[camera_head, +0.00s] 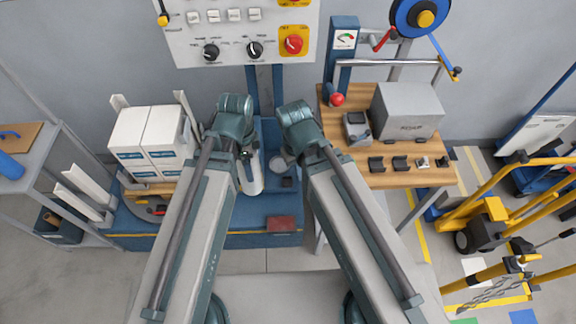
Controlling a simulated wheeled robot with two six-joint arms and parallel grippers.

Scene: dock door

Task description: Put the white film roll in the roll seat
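A white cylinder that looks like the white film roll (256,183) shows between my two forearms, in front of the blue stand. My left arm bends over at its wrist, and my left gripper (245,165) is close beside the roll, mostly hidden behind the arm. I cannot tell whether its fingers touch the roll. My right gripper (289,154) is under its wrist, right of the roll and apart from it; its fingers are too small and hidden to read. A pale round part (277,164) on the blue base may be the roll seat; I cannot tell.
White boxes (146,140) are stacked on a pallet at left on the blue platform (265,240). A dark red block (281,223) lies at its front. A wooden bench (440,174) with a grey box (408,111) stands right. A control panel (240,32) hangs behind.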

